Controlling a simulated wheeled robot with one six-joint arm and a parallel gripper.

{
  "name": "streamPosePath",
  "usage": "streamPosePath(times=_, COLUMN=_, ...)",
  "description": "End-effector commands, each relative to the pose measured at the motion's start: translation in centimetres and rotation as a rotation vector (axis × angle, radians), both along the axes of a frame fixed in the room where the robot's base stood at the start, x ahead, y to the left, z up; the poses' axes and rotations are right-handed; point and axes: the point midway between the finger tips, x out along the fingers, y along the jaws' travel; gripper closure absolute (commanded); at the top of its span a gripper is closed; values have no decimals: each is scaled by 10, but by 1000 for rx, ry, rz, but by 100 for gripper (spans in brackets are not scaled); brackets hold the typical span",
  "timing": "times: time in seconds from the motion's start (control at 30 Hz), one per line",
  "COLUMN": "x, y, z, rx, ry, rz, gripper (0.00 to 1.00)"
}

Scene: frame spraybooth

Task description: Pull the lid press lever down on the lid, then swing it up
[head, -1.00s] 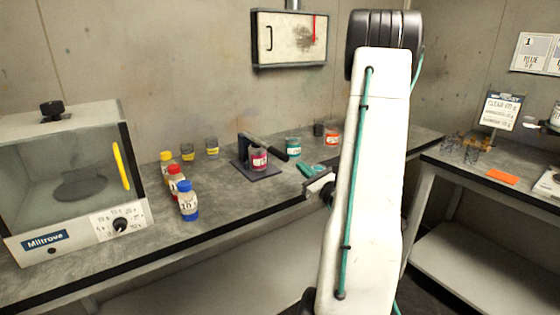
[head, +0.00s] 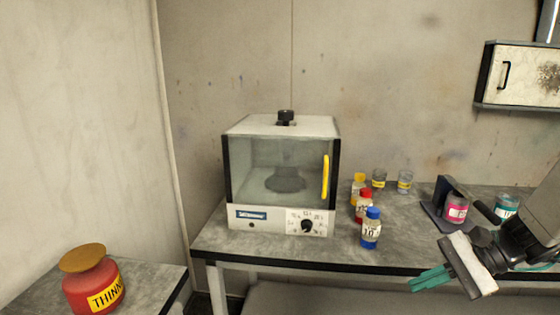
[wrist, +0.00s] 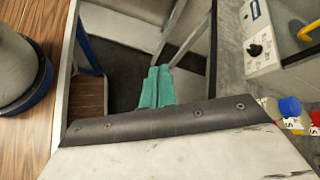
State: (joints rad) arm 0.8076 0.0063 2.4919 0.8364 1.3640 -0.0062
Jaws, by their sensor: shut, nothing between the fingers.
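The lid press (head: 443,190) stands on the bench at the right of the head view, with a dark base and upright. Its black lever (head: 487,212) slopes down to the right beside and behind a pink-labelled jar (head: 456,210) on the base. Whether the lever touches the jar's lid I cannot tell. My gripper (head: 430,280) is in front of the bench edge, below and left of the press and apart from it. Its teal fingers are together and empty; they also show in the wrist view (wrist: 156,86). The press is not in the wrist view.
A glass-fronted oven (head: 283,170) with a yellow handle stands on the bench. A blue-capped bottle (head: 371,230), a red-capped bottle (head: 364,205) and small jars stand between oven and press. A teal-labelled jar (head: 507,206) is right of the press. A red thinner can (head: 92,285) is lower left.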

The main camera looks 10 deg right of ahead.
Motion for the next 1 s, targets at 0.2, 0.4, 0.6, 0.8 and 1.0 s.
streamPosePath(times=0.2, x=-57, y=36, z=15, rx=-455, ry=-33, rz=527, gripper=100)
streamPosePath(times=0.4, x=-83, y=40, z=43, rx=-837, ry=-162, rz=891, gripper=100)
streamPosePath(times=0.6, x=-95, y=61, z=73, rx=-1039, ry=-350, rz=1078, gripper=100)
streamPosePath(times=0.8, x=-98, y=78, z=84, rx=-1063, ry=-445, rz=1131, gripper=78)
streamPosePath(times=1.0, x=-97, y=79, z=83, rx=-1059, ry=-446, rz=1137, gripper=55)
